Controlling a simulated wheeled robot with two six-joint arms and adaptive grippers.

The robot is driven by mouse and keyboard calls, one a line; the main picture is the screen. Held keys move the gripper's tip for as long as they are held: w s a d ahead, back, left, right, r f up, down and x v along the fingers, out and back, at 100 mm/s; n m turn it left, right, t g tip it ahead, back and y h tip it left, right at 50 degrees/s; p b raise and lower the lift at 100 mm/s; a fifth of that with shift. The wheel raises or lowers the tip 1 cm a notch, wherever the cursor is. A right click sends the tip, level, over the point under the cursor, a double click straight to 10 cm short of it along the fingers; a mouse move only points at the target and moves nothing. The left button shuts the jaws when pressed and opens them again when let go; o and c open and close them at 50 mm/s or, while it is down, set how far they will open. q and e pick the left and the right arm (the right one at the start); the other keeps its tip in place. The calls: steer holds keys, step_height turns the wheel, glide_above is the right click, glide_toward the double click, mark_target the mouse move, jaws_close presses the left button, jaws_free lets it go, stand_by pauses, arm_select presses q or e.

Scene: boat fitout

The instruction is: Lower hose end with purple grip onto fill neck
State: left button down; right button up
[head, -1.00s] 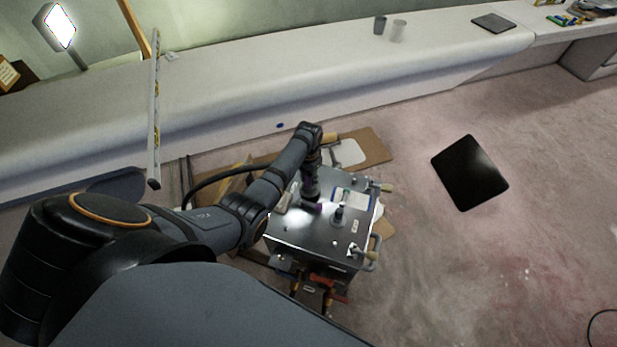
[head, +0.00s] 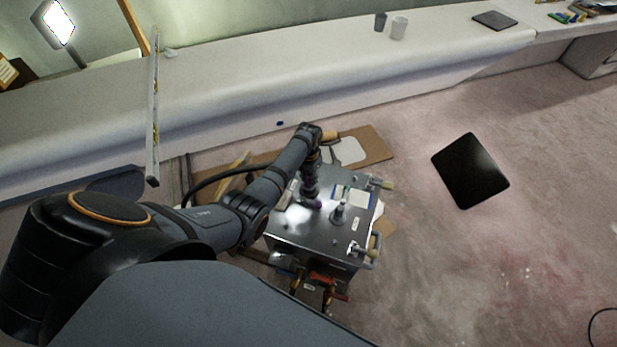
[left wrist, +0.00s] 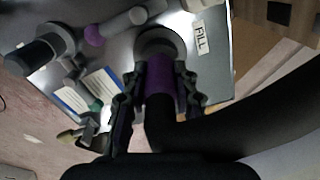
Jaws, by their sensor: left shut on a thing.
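The purple grip (left wrist: 166,76) is between the two fingers of my left gripper (left wrist: 158,88), which is shut on it. A black hose (left wrist: 215,130) bends away from the grip to the right. The round grey fill neck (left wrist: 158,38) is just beyond the grip, beside a "FILL" label (left wrist: 201,37). The grip overlaps the neck, so I cannot tell whether the hose end touches it. In the head view my left gripper (head: 310,190) points down over the top of the metal tank (head: 300,238). My right gripper is not in view.
A grey post fitting (head: 340,208) stands on the tank top near the gripper. A purple knob (left wrist: 93,36) lies between this post and the neck in the wrist view. Tank handles (head: 366,250) stick out at the right. Open floor with a black panel (head: 470,171) is farther right.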

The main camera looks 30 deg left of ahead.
arm_select(q)
steer(key=shift+c, duration=2)
jaws_free()
step_height(320, 180, up, 9)
steer(key=p, duration=0.9)
steer(key=shift+f, duration=0.25)
